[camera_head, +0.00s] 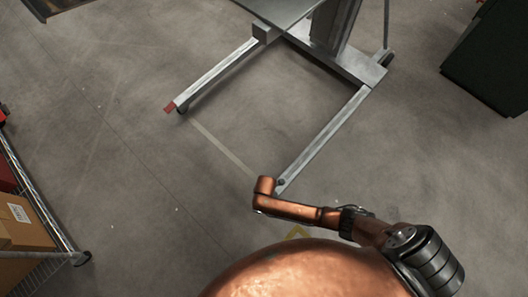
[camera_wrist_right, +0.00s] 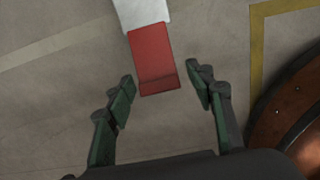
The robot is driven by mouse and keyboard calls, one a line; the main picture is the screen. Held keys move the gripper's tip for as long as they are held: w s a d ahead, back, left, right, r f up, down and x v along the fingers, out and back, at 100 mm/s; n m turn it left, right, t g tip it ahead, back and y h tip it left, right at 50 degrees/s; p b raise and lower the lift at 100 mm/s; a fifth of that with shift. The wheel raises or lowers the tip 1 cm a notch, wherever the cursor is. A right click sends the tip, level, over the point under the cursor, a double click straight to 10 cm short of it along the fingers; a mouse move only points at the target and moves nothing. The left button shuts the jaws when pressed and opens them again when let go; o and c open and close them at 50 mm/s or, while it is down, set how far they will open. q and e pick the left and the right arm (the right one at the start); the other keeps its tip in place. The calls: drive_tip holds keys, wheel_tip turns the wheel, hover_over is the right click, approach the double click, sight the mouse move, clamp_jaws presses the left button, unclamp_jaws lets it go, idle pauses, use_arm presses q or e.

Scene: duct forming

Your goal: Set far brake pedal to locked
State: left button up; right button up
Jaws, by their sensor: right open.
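A grey wheeled lift stand (camera_head: 345,65) has two legs reaching toward me. A red pedal (camera_head: 169,107) sits at the end of its left leg. The right leg's end is partly covered by my copper arm in the head view. In the right wrist view a red pedal (camera_wrist_right: 152,50) at the end of a pale leg points toward my right gripper (camera_wrist_right: 161,78). The fingers are open, one on each side of the pedal's near end, with gaps on both sides. Whether the pedal is locked cannot be told. My left gripper is not in view.
A wire shelf (camera_head: 45,205) with a cardboard box (camera_head: 22,225) stands at the left. A dark cabinet (camera_head: 490,60) is at the upper right. Bare concrete floor lies between the legs and at the left. A yellow floor line (camera_wrist_right: 256,50) shows in the wrist view.

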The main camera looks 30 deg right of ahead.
drive_tip(key=shift+c, duration=0.3)
clamp_jaws()
idle(0.5)
